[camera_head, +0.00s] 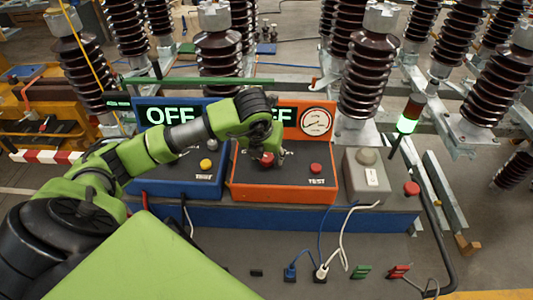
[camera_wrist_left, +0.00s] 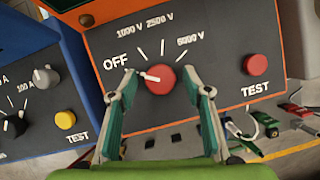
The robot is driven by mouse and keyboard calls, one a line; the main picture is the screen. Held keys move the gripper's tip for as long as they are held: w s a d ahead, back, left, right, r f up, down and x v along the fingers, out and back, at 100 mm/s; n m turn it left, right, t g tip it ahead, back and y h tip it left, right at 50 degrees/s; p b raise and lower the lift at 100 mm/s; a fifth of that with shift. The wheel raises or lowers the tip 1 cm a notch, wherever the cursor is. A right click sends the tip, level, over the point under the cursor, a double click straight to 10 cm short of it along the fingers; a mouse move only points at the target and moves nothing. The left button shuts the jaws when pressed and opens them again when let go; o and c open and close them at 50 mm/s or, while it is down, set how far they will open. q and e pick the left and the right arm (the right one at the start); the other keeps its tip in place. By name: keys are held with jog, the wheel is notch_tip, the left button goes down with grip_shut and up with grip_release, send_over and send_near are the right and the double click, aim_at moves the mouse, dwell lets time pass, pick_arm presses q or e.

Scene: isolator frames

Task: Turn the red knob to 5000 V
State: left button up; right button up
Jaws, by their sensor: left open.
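The red knob (camera_wrist_left: 161,79) sits on the dark panel of an orange-edged box (camera_wrist_left: 205,40). Its white pointer is turned left, towards the OFF mark. The 1000 V, 2500 V and 5000 V marks run across the panel above it. My left gripper (camera_wrist_left: 167,90) is open, with one green finger on each side of the knob; I cannot tell whether they touch it. In the head view, the red knob (camera_head: 267,158) is partly covered by my left gripper (camera_head: 274,152), above the orange box (camera_head: 280,193). My right gripper is not in view.
A red TEST button (camera_wrist_left: 256,64) is right of the knob. A blue box (camera_head: 175,187) with a yellow button (camera_head: 206,163) adjoins on the left. A round gauge (camera_head: 316,122) and a lit OFF display stand behind. A grey box (camera_head: 366,178) is at the right; cables hang in front.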

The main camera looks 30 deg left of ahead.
pick_arm(q)
jog(key=c, duration=1.1)
